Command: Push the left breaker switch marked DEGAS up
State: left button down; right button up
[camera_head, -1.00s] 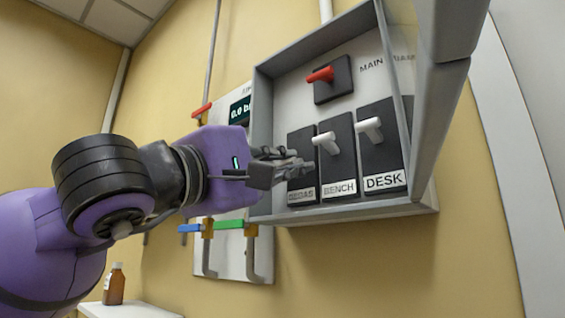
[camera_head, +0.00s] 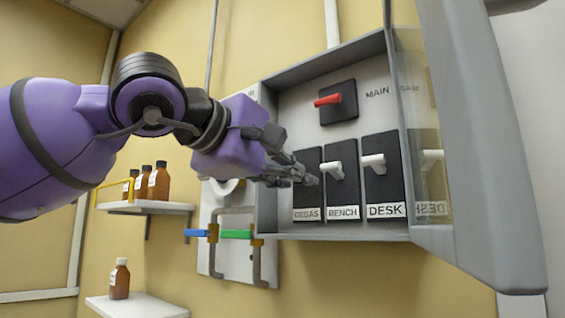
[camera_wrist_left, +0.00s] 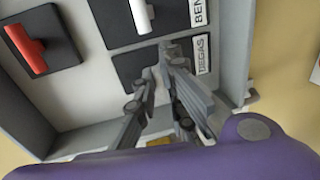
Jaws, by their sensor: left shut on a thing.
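The DEGAS breaker (camera_head: 308,196) is the leftmost black plate in the lower row of the open grey breaker box. Its label also shows in the left wrist view (camera_wrist_left: 203,54). My left gripper (camera_head: 308,178) reaches in from the left, with its fingertips at the DEGAS plate. In the left wrist view its fingers (camera_wrist_left: 163,58) meet over that plate, shut on the DEGAS switch lever, which they mostly hide. I cannot tell the lever's angle. My right gripper is not in view.
The BENCH (camera_head: 341,172) and DESK (camera_head: 374,162) breakers stand to the right, with white levers. The red-levered MAIN switch (camera_head: 338,101) is above. The box's open door (camera_head: 470,150) hangs at the right. Pipes with blue and green valve handles (camera_head: 236,234) and shelves with brown bottles are at left.

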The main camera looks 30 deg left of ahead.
pick_arm(q)
jog(key=shift+r+g, duration=0.45)
jog(key=shift+g, duration=0.45)
jog(key=c, duration=1.9)
grip_release()
jog(key=shift+w, duration=0.1)
jog(key=v, duration=1.2)
jog(key=shift+d, duration=0.1)
